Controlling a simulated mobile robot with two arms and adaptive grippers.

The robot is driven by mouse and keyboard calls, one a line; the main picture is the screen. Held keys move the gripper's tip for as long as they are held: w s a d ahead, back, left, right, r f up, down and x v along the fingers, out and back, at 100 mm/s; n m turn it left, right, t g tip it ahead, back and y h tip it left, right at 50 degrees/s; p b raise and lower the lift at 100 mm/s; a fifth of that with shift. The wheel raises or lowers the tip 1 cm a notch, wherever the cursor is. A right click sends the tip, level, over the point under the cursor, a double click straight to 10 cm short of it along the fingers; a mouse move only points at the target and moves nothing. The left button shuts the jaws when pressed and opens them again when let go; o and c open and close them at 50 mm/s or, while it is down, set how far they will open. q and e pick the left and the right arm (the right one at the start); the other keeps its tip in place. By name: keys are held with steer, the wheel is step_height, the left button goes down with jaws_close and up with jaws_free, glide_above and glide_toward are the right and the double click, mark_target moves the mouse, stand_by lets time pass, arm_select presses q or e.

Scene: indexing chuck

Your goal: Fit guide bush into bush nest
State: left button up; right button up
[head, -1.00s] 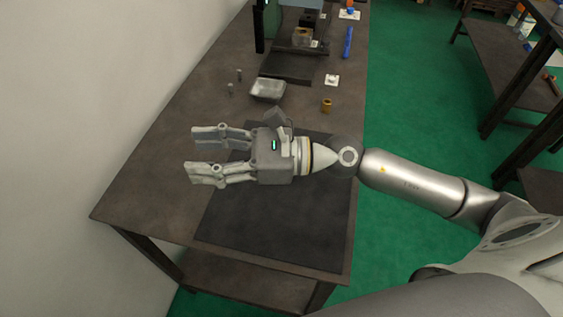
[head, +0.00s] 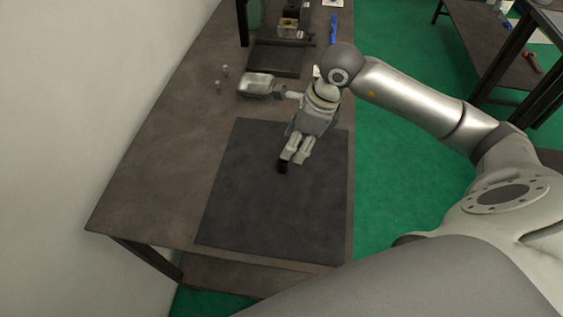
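My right gripper (head: 289,163) hangs over the dark mat, fingers pointing toward the near side of the bench. Its fingers overlap from this angle, so I cannot tell whether they are open or shut, and nothing shows clearly between them. The brass-coloured bush seen earlier near the bench's right edge is not visible now; my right gripper and wrist cover that area. A small white plate (head: 317,72), possibly the bush nest, shows only in part beside my wrist. My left gripper is not in view.
A metal tray (head: 256,85) stands beyond the dark mat (head: 250,205), left of my wrist. Two small pegs (head: 221,78) stand left of it. A machine with a block (head: 288,27) and a blue object (head: 333,28) are at the back. The mat's front is clear.

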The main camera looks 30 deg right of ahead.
mark_target(284, 160)
steer(key=x, duration=0.3)
steer(key=shift+a+f+p, duration=0.15)
steer(key=shift+f+p, duration=0.15)
steer(key=shift+p, duration=0.05)
steer(key=shift+w+a+f+p, duration=0.1)
steer(key=shift+w+f+p, duration=0.15)
steer(key=shift+f+p, duration=0.15)
steer(key=p+x, duration=0.1)
steer(key=x, duration=0.2)
steer(key=shift+w+f+p, duration=0.2)
steer(key=shift+f+p, duration=0.05)
steer(key=shift+p, duration=0.05)
steer(key=shift+w+f, duration=0.15)
steer(key=shift+f, duration=0.4)
jaws_close()
